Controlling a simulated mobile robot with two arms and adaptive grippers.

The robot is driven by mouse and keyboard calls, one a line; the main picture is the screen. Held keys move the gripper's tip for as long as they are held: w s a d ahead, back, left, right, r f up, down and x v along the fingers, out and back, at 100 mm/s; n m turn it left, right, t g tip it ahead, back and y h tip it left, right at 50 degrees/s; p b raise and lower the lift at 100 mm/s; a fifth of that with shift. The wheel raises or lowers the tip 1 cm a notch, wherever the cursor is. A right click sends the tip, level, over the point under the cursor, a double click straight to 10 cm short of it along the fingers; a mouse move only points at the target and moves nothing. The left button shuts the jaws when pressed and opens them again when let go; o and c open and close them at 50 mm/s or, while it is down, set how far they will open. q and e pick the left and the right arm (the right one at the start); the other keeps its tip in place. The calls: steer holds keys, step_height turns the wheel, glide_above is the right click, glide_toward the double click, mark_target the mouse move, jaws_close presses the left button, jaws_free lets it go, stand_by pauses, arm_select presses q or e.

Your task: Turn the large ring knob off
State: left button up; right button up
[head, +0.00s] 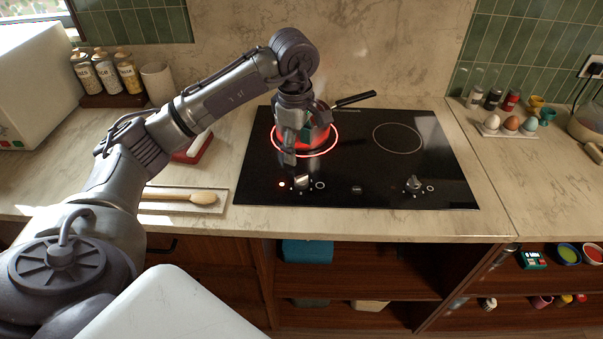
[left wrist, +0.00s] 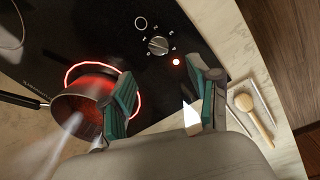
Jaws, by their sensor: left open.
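The large ring (head: 333,146) glows red on the black cooktop, and its glow also shows in the left wrist view (left wrist: 68,78). A red pot (head: 318,133) stands on it. The ring's knob (head: 302,181) is silver, at the cooktop's front left, beside a lit red light (head: 282,184). In the left wrist view the knob (left wrist: 158,45) lies beyond the fingertips, roughly between their lines. My left gripper (head: 290,158) is open and empty, above the cooktop, apart from the knob. Its teal-padded fingers (left wrist: 164,72) are spread. My right gripper is not in view.
A second knob (head: 413,184) and an unlit ring (head: 398,138) are on the right of the cooktop. The pot's dark handle (head: 354,99) points back right. A wooden spoon (head: 203,198) lies on a rest at the left. The cooktop's right half is clear.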

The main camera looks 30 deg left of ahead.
mark_target(301, 177)
arm_select(q)
steer(key=f, duration=0.3)
steer(key=f+p, duration=0.1)
steer(key=f, duration=0.6)
steer(key=shift+w+f+p, duration=0.2)
steer(key=shift+w+p, duration=0.2)
steer(key=c, duration=1.1)
steer(key=shift+c, duration=0.2)
